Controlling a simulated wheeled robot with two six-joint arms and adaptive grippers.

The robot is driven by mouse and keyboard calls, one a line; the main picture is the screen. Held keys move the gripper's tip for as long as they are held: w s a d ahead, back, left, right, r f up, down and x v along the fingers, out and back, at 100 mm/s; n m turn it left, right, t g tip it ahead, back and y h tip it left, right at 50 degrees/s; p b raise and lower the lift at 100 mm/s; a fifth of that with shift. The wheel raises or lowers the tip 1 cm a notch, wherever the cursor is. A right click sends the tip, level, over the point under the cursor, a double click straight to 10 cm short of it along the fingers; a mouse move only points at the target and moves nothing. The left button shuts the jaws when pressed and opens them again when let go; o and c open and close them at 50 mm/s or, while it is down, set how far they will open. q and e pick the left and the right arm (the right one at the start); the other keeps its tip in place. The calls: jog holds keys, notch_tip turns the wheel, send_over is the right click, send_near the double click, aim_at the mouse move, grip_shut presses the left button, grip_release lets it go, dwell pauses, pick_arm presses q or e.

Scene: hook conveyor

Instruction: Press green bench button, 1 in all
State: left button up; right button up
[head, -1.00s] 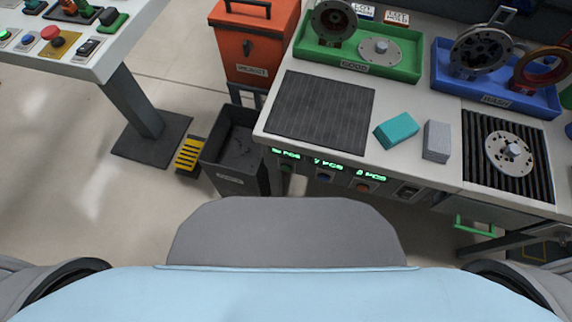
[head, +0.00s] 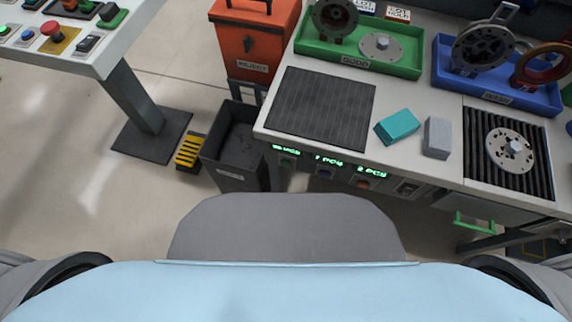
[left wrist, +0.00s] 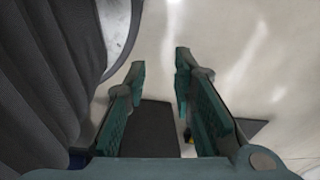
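The green bench button (head: 287,162) is small and dark green, on the front panel of the bench (head: 415,155) under a lit green display. A blue button (head: 325,173) and an orange button (head: 363,184) sit to its right on the same panel. The button does not show in that view. My right gripper is in neither view.
A dark open bin (head: 233,178) stands just left of the green button, in front of an orange reject box (head: 252,48). A second table (head: 105,62) with other buttons is at the upper left.

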pick_arm(q)
grip_shut()
dwell(1.0)
